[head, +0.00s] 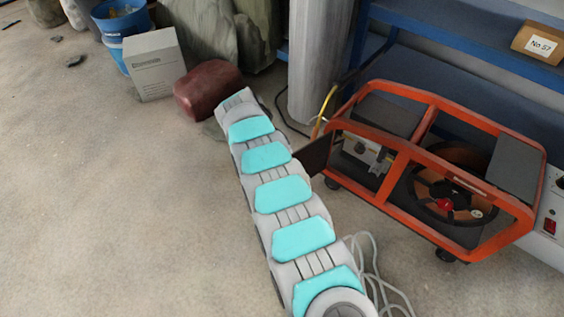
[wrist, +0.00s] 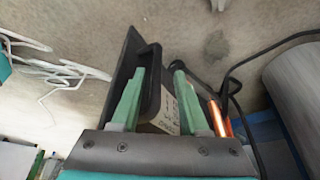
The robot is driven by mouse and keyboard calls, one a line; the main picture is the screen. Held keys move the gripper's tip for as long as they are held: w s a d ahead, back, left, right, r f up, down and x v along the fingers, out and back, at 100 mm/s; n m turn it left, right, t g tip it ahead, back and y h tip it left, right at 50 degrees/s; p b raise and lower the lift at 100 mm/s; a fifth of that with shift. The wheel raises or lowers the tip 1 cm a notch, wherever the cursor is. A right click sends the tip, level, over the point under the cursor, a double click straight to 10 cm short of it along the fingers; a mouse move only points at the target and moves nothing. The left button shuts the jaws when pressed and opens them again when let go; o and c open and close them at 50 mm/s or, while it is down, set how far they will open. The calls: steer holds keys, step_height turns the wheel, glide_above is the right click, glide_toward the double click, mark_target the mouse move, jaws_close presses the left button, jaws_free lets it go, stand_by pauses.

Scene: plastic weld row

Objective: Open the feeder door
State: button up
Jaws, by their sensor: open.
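The feeder is an orange-framed machine (head: 440,165) on the floor at the right of the head view. Its dark door panel (head: 318,157) juts out from the frame's left end toward my arm, so the door stands at least partly open. In the wrist view the black door panel (wrist: 121,70) stands beside my left finger, with a black loop handle (wrist: 154,80) on it. My gripper (wrist: 160,72) is open, its two green fingers on either side of the handle. I cannot tell whether a finger touches it. In the head view my arm hides the gripper.
A grey column (head: 320,65) and blue shelving (head: 455,40) stand behind the feeder. A dark red rounded object (head: 208,90), a white box (head: 153,65) and a blue bucket (head: 122,28) lie beyond my arm. Pale cable (head: 368,270) lies right of my arm. The left floor is mostly clear.

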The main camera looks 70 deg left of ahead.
steer(key=v, duration=0.7)
steer(key=shift+r, duration=0.3)
steer(key=shift+s, duration=0.15)
stand_by(0.4)
